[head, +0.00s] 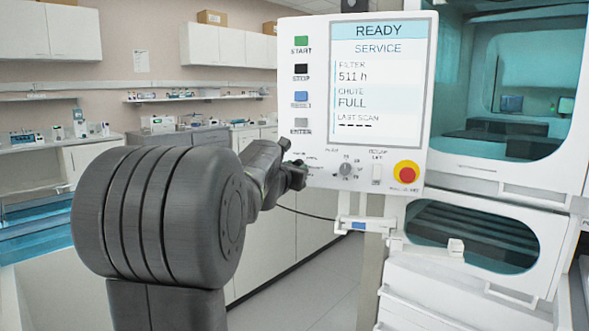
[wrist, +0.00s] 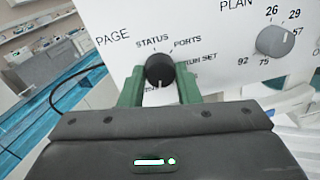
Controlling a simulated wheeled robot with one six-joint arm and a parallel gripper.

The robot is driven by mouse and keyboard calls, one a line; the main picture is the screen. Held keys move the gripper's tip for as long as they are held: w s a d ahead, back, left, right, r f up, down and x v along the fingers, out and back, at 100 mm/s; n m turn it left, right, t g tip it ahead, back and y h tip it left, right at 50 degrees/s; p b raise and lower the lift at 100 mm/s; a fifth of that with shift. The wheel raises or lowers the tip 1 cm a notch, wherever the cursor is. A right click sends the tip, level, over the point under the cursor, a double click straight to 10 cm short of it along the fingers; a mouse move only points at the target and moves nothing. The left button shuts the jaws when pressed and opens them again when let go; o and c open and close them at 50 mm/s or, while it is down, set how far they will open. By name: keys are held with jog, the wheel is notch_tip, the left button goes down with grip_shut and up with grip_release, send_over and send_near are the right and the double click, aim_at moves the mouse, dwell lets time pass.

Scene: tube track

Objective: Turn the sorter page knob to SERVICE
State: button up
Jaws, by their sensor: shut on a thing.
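The black page knob (wrist: 160,70) sits on the white panel under the word PAGE in the wrist view. STATUS, PORTS and RUN SET are printed around it. A label below the knob is partly hidden by my gripper. My gripper (wrist: 160,76) has its two green fingers on either side of the knob and is shut on it. In the head view my gripper (head: 296,174) is at the panel's lower left, and the knob is hidden behind it. The sorter's screen (head: 368,85) reads READY, with SERVICE below it, FILTER 511 h and CHUTE FULL.
A grey plan knob (wrist: 272,41) is to the right of the page knob. A red emergency button (head: 406,171) is at the panel's lower right. START (head: 301,41) and other buttons line the screen's left side. A cable (head: 305,213) hangs below the panel.

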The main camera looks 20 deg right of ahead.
jog(key=shift+f, duration=0.1)
jog(key=o, duration=1)
jog(key=shift+c, duration=0.2)
jog(key=v, duration=1.4)
jog(key=shift+b, duration=0.35)
jog(key=shift+w+d, duration=0.1)
jog(key=shift+d, duration=0.1)
jog(key=x, duration=1.3)
jog(key=shift+w+d+p, duration=0.15)
jog(key=shift+w+p, duration=0.1)
jog(key=shift+p, duration=0.1)
